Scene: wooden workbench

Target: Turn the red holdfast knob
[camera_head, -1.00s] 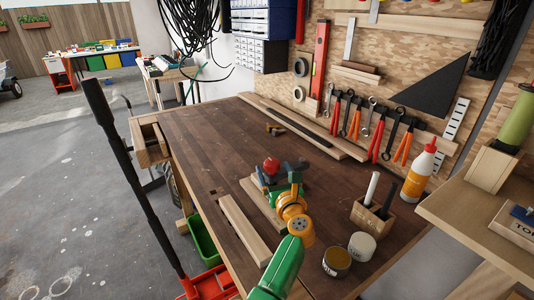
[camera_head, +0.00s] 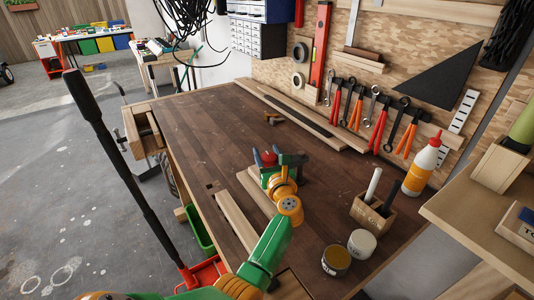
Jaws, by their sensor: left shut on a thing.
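The red holdfast knob (camera_head: 269,159) shows as a small red shape over the middle of the workbench (camera_head: 190,130). My left gripper (camera_head: 276,160) is at the knob, with its dark fingers shut on it. The green and orange left arm comes up from the bottom of the view and hides part of the holdfast and what lies under it. A pale wooden board (camera_head: 256,192) lies under and beside the gripper. My right gripper is not in view.
A long pale strip (camera_head: 236,222) lies near the bench's left edge. Two round tins (camera_head: 336,261) and a wooden pen box (camera_head: 372,216) stand at the front right, with a glue bottle (camera_head: 421,168) behind. A small brown piece (camera_head: 273,116) lies farther back. The left bench top is clear.

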